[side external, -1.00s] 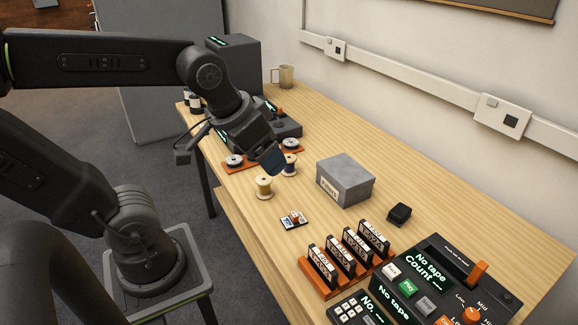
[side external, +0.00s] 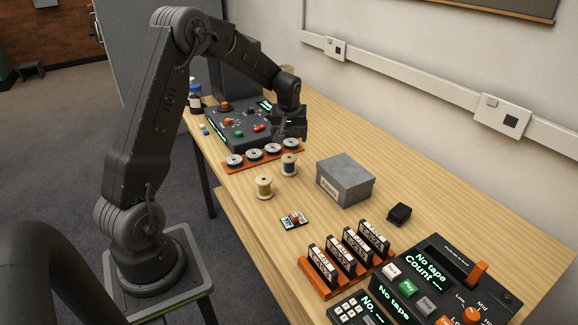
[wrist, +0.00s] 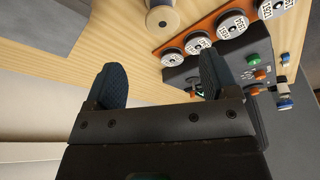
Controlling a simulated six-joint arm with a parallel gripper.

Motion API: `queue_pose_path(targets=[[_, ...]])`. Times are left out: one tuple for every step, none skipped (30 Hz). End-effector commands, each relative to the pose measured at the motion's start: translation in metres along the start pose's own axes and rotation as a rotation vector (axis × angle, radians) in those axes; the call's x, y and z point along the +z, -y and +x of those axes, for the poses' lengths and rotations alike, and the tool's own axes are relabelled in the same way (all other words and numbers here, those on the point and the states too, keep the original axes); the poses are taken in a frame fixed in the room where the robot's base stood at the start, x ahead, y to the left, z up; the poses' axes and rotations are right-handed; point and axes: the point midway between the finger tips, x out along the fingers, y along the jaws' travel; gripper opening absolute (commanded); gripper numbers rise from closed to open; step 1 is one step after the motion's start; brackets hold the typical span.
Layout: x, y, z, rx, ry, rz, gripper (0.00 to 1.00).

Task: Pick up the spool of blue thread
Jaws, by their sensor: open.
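The spool of blue thread (side external: 289,164) stands upright on the table, between the reel rack and the grey box. In the wrist view a spool (wrist: 162,18) with a pale flange and a dark bluish winding shows at the top edge, partly cut off, beyond my fingertips. My gripper (side external: 290,136) is above the table on the far side of the blue spool, apart from it. In the wrist view its two fingers (wrist: 161,80) are spread with nothing between them.
A yellow spool (side external: 264,187) stands nearer the camera, left of the blue one. An orange rack (side external: 234,168) of several reels lies close by, before a dark control unit (side external: 225,128). A grey lidded box (side external: 346,178) stands to the right.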

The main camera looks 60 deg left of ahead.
Motion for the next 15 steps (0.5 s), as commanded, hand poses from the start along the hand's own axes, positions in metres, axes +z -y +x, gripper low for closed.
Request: queue_pose_path(targets=[[-0.001,0.001,0.006,-0.002,0.002,-0.004,0.80],[-0.001,0.001,0.010,-0.002,0.003,-0.004,0.80],[0.000,0.001,0.017,-0.003,0.004,-0.004,0.80],[0.000,0.001,0.022,-0.003,0.005,-0.004,0.80],[0.000,0.001,0.028,-0.003,0.004,-0.003,0.80],[0.001,0.002,0.036,-0.004,0.006,-0.003,0.80],[0.000,0.001,0.042,-0.004,0.005,-0.002,0.80],[0.000,0.002,0.048,-0.004,0.005,-0.002,0.80],[0.001,0.002,0.056,-0.004,0.005,-0.001,0.80],[0.001,0.001,0.061,-0.003,0.004,-0.001,0.80],[0.000,0.001,0.066,-0.003,0.004,-0.001,0.80],[0.000,0.001,0.071,-0.003,0.004,-0.001,0.80],[0.000,0.001,0.075,-0.002,0.003,-0.001,0.80],[0.000,0.001,0.078,-0.002,0.003,-0.001,0.80],[0.000,0.001,0.082,-0.002,0.003,-0.001,0.80]])
